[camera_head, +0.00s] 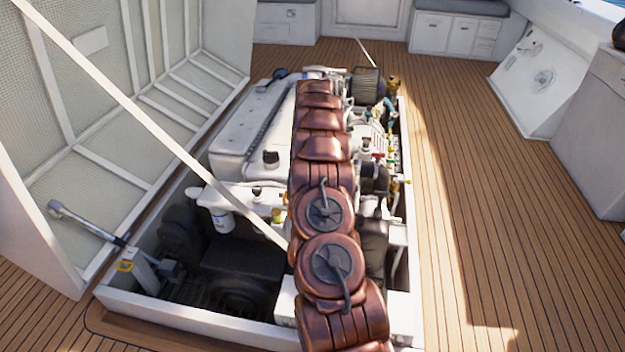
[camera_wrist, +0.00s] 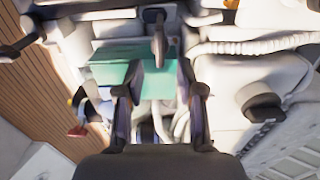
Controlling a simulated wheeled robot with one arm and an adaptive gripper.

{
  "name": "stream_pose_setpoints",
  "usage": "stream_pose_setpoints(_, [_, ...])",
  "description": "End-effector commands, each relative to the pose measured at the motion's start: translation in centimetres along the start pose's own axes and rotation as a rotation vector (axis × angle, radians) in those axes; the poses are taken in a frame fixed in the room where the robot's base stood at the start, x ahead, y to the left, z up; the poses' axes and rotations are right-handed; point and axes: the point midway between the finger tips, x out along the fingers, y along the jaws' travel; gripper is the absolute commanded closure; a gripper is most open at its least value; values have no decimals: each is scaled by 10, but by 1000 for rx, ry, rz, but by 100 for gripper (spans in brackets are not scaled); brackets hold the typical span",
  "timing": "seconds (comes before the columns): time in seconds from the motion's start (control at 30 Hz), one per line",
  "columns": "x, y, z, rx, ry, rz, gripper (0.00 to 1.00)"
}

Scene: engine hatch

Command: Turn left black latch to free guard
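In the wrist view, my gripper (camera_wrist: 160,72) is open, with its two dark fingers apart and nothing held between them. A dark, upright latch-like piece (camera_wrist: 157,35) shows at the top middle, just beyond and between the fingertips; I cannot tell if it is the left black latch. A teal panel (camera_wrist: 112,73), possibly the guard, lies behind the fingers. In the head view my arm reaches over the engine and hides my gripper; no latch or guard can be made out there.
The white engine (camera_head: 240,130) sits in the open hatch well with a raised white rim (camera_head: 190,322). The raised hatch lid (camera_head: 100,130) stands on the left, with a diagonal white bar crossing the well. Wooden deck (camera_head: 460,200) on the right is clear. A pale hose (camera_wrist: 255,46) shows in the wrist view.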

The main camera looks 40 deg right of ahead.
Motion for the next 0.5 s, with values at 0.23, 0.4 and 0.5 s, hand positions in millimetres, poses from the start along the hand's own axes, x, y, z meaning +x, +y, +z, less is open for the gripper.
stream_pose_setpoints(0.23, [-44, 0, 1, -1, -2, 0, 62])
stream_pose_setpoints(0.4, [-63, 0, 0, -1, 0, 0, 62])
stream_pose_setpoints(0.5, [-68, 0, 0, 0, -2, 1, 62])
